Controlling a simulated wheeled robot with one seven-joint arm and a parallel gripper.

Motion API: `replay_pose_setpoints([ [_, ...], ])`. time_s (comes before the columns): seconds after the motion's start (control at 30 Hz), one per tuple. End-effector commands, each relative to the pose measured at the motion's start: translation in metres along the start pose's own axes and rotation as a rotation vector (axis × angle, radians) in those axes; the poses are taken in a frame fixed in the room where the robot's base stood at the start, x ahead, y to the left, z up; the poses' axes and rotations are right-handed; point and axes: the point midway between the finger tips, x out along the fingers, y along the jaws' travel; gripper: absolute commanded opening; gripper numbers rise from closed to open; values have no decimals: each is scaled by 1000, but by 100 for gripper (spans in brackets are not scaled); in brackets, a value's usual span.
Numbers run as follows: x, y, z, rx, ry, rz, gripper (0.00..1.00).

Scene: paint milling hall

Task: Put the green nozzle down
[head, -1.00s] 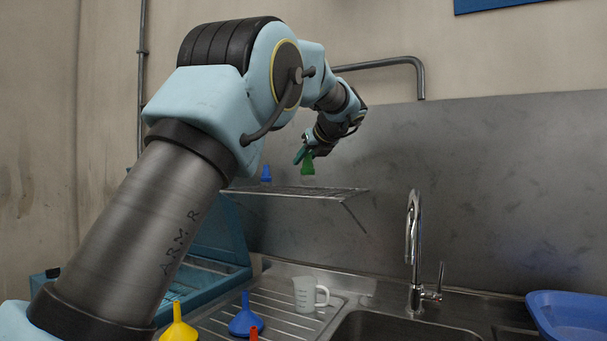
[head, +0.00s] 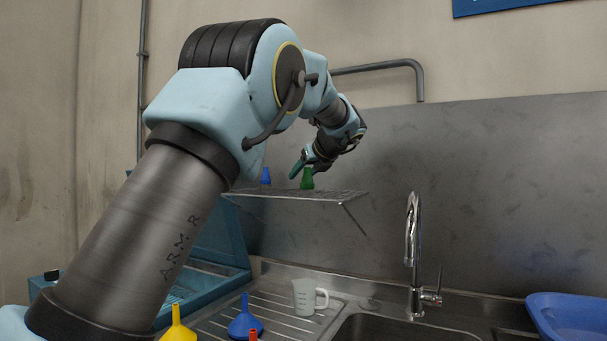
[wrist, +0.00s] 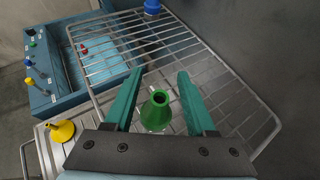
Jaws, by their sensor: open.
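The green nozzle (head: 307,179) stands upright on the wire shelf (head: 340,194) in the head view. In the wrist view the green nozzle (wrist: 157,111) sits between the teal fingers, with a visible gap on both sides. My gripper (wrist: 163,85) is open around it and not touching it that I can see. In the head view my gripper (head: 302,166) is just above and beside the nozzle, at the shelf's height.
A blue nozzle (head: 265,176) stands on the same shelf, to the left. Below are a white jug (head: 305,298), a blue funnel (head: 244,320), a yellow funnel (head: 177,331), a tap (head: 413,245) and a blue basin (head: 570,318). Bare shelf wires lie between the two nozzles.

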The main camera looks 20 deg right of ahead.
Motion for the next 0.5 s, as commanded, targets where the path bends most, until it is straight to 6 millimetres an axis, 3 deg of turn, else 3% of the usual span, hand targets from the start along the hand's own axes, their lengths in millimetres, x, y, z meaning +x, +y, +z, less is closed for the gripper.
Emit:
replay_pose_setpoints([
  [0.23,-10,-1,1,0,-1,-3,56],
  [0.5,-64,-1,-1,-1,-1,-5,56],
])
